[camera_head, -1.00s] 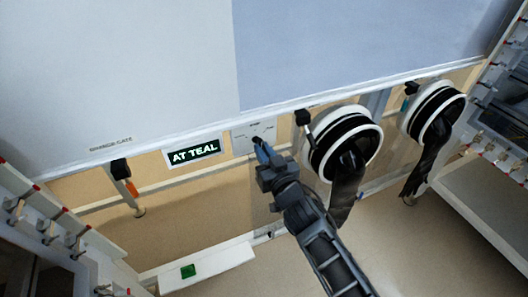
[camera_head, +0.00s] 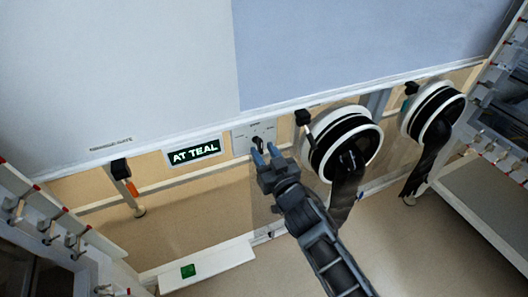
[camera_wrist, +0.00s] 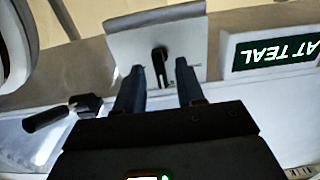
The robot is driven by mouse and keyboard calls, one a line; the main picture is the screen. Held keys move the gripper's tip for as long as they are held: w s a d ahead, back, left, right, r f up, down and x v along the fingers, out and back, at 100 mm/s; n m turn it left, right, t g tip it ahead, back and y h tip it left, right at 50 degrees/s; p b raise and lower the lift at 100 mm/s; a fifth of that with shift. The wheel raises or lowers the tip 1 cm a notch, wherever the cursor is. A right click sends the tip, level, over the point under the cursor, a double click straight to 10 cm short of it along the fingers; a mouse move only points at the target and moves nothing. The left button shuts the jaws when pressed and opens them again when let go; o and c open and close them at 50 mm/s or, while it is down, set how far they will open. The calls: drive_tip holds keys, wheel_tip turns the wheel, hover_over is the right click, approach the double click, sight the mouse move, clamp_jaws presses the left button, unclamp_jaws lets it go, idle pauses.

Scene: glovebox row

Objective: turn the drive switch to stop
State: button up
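The drive switch is a black knob (camera_head: 257,143) on a pale square plate (camera_head: 243,138), right of the lit sign in the head view. In the wrist view the dark knob (camera_wrist: 160,62) stands out from its plate (camera_wrist: 190,35), just beyond the fingertips and between their lines. The plate's small markings are too small to read. My gripper (camera_head: 264,152) is open and empty in front of the plate; its two fingers are parted in the wrist view (camera_wrist: 160,80). I cannot tell any contact with the knob.
The sign (camera_head: 194,152) reads "AT TEAL". A round glove port (camera_head: 342,143) with a hanging black glove is close right of my gripper; another port (camera_head: 433,110) is farther right. A black handle (camera_head: 121,169) with an orange part hangs at left. A green button (camera_head: 188,271) is low down.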

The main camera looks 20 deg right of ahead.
drive_tip(key=s, duration=0.7)
drive_tip(key=shift+s, duration=0.15)
idle(0.6)
drive_tip(key=s+g, duration=0.2)
drive_tip(key=s, duration=2.3)
drive_tip(key=s+r+g, duration=0.1)
drive_tip(key=s+r, duration=0.9)
drive_tip(key=s, duration=0.5)
drive_tip(key=shift+s+r, duration=0.15)
